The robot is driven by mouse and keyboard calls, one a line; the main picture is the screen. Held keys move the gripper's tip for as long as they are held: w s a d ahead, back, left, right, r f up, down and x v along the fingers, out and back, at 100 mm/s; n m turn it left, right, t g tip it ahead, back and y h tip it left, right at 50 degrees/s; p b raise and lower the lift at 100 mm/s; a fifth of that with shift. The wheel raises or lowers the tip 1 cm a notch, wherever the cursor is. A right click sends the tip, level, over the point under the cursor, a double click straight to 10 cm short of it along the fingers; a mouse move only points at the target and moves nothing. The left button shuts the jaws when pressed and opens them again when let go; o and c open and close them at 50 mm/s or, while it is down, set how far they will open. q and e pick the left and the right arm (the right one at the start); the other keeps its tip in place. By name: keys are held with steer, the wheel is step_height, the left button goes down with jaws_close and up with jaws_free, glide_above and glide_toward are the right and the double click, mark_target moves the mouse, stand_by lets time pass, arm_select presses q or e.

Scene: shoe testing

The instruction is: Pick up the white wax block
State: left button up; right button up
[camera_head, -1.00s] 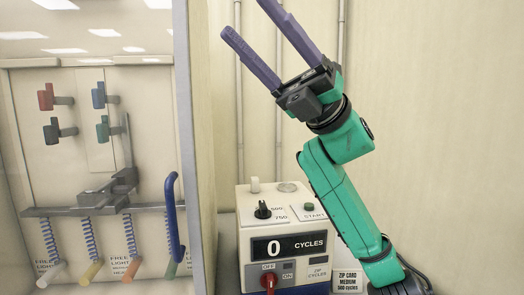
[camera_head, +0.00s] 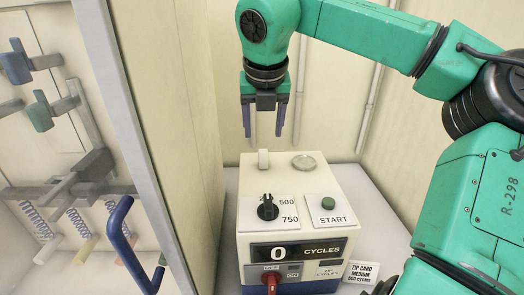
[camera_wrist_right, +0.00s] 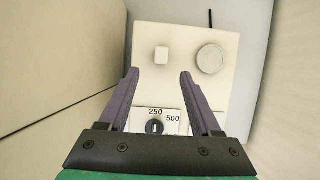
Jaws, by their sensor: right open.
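The white wax block (camera_head: 263,159) is a small pale block standing on the back left of the top of the control box (camera_head: 310,180). In the right wrist view the wax block (camera_wrist_right: 161,55) lies ahead of the fingertips, between their lines and nearer the left one. My right gripper (camera_head: 265,135) points down above and behind the back edge of the box in the head view. Its purple fingers are open and empty, apart from the block. The right wrist view also shows the open right gripper (camera_wrist_right: 159,73). My left gripper is not in view.
A round pale disc (camera_head: 303,162) sits to the right of the block. The box carries a dial (camera_head: 268,207), a green start button (camera_head: 328,203) and a red switch (camera_head: 270,282). A partition (camera_head: 150,120) stands close on the left, and a card (camera_head: 361,273) stands at right.

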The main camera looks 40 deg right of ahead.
mark_target(263, 152)
steer(key=x, duration=0.3)
steer(key=shift+d+f+p, duration=0.2)
steer(key=shift+p, duration=0.15)
steer(key=p+x, duration=0.1)
steer(key=x, duration=0.2)
steer(key=p+x, duration=0.2)
steer(key=x, duration=0.1)
steer(key=shift+w+r, duration=0.1)
steer(key=shift+w, duration=0.1)
steer(key=shift+f, duration=0.25)
steer(key=shift+s+d, duration=0.1)
steer(key=shift+c, duration=0.6)
jaws_close()
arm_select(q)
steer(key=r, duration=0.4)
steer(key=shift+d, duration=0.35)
